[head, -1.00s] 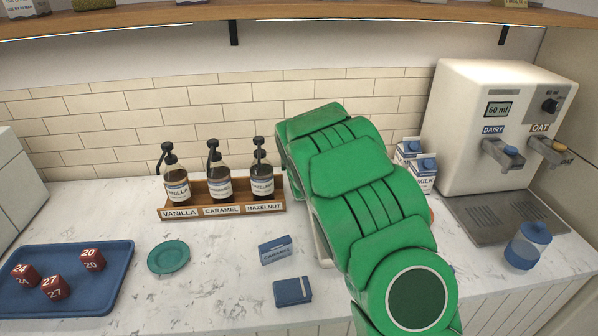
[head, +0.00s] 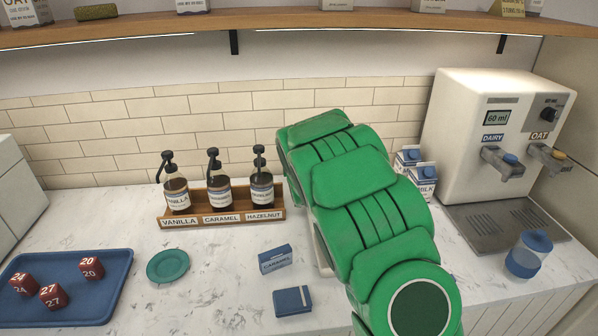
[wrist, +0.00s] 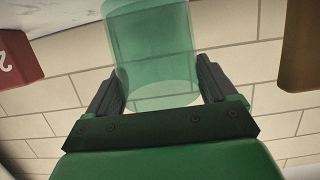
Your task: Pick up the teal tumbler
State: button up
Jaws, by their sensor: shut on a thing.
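The teal tumbler (wrist: 150,45) is a translucent green cylinder in the wrist view, at the top middle. My gripper (wrist: 155,80) is shut on it, with one dark finger on each side. The tiled wall shows behind it, and its upper end in the picture runs out of view. In the head view my green arm hides the gripper and the tumbler.
A syrup rack (head: 225,217) with three pump bottles stands left of my arm. Milk cartons (head: 424,178) and a milk dispenser (head: 450,110) are to the right, with a blue cup (head: 524,262). Left are a teal saucer (head: 168,266) and a blue tray (head: 110,300) with red number cubes. A shelf (head: 300,25) runs above.

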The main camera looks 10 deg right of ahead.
jog(key=s+r, duration=0.1)
jog(key=r, duration=0.1)
jog(key=s+r, duration=0.2)
jog(key=r, duration=0.1)
jog(key=s+r, duration=0.2)
jog(key=r, duration=0.1)
jog(key=shift+s+d+r, duration=0.1)
jog(key=shift+s+r, duration=0.05)
jog(key=shift+d+r+v, duration=0.1)
jog(key=shift+r+v, duration=0.05)
jog(key=shift+v, duration=1.4)
jog(key=shift+d+r+v, duration=0.1)
jog(key=shift+r+v, duration=0.1)
jog(key=shift+v, duration=1.4)
jog(key=shift+r+v, duration=0.15)
jog(key=shift+v, duration=1.4)
